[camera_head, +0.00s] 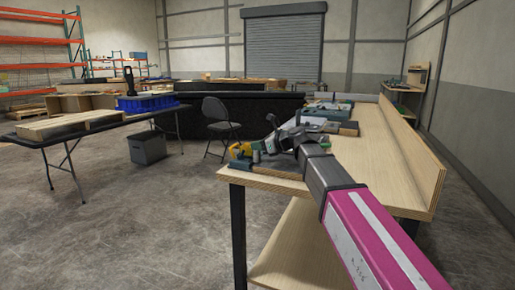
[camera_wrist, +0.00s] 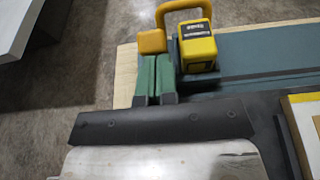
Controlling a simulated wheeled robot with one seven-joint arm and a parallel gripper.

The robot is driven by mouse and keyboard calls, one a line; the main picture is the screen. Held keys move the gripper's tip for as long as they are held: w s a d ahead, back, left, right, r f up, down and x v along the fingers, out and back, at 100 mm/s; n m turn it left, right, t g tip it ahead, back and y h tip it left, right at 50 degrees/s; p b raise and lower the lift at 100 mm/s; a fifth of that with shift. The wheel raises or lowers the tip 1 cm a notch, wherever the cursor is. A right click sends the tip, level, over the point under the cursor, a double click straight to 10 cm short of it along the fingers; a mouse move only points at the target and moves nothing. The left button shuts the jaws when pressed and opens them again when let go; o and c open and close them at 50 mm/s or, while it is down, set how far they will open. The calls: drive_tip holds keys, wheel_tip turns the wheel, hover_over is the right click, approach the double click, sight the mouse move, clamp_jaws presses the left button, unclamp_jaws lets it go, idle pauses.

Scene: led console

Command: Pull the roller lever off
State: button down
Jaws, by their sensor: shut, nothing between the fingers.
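In the head view the yellow parts (camera_head: 240,149) show small at the bench's near left corner, beside my gripper.
The wooden bench (camera_head: 390,160) runs away to the back right, with a raised board along its right side. Several devices stand farther along it. Concrete floor (camera_head: 150,220) lies open to the left, with a folding chair (camera_head: 217,120) and another table beyond.

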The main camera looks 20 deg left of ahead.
drive_tip(key=shift+r, duration=0.1)
drive_tip(key=shift+a+r+h, duration=0.15)
drive_tip(key=shift+a+h, duration=0.05)
drive_tip(key=shift+h, duration=0.1)
drive_tip(key=shift+w+a+r+h, duration=0.1)
drive_tip(key=shift+a+r+h, duration=0.1)
drive_tip(key=shift+h, duration=0.2)
drive_tip(key=shift+w+a+r+h, duration=0.1)
drive_tip(key=shift+a+r+h, duration=0.65)
drive_tip(key=shift+h, duration=0.35)
drive_tip(key=a+h, duration=0.1)
drive_tip(key=h, duration=0.1)
drive_tip(key=a+r+h, duration=0.1)
drive_tip(key=a+h, duration=0.1)
drive_tip(key=shift+w+g, duration=0.15)
drive_tip(key=shift+g, duration=0.15)
drive_tip(key=shift+d, duration=0.1)
drive_tip(key=shift+r, duration=0.15)
drive_tip(key=shift+r, duration=0.6)
